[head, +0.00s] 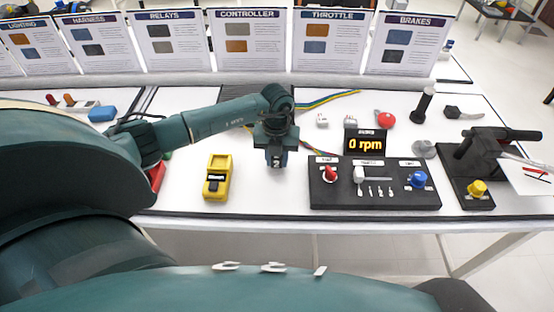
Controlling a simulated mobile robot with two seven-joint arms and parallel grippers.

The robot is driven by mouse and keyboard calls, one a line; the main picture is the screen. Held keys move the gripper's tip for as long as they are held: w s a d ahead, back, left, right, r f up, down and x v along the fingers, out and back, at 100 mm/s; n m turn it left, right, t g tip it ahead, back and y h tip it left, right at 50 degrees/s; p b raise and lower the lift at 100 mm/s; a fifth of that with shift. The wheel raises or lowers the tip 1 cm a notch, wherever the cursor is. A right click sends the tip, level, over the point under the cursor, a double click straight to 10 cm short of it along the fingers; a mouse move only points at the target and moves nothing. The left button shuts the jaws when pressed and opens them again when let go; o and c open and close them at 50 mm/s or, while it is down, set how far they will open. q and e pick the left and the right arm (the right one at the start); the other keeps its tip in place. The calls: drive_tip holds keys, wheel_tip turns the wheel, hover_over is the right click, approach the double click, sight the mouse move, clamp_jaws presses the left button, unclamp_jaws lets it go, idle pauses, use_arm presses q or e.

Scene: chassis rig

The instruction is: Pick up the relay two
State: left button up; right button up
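Relay two (276,163) is a small dark block with a white "2" on its front. It is at the middle of the white table in the head view, left of the black control panel. My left gripper (276,155) points straight down over it, with its fingers beside the block. The fingers and upper part of the relay blend together, so I cannot tell whether they press on it. Whether the relay touches the table is also unclear. My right gripper is not in view.
A yellow meter (216,178) stands left of the relay. The black control panel (374,184) with knobs is to the right, with an rpm display (366,143) behind it. Coloured wires (328,99) lie behind my arm. The table's front edge is clear near the relay.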

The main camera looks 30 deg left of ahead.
use_arm(q)
drive_tip(key=c, duration=0.4)
drive_tip(key=shift+c, duration=0.2)
drive_tip(key=shift+r, duration=0.15)
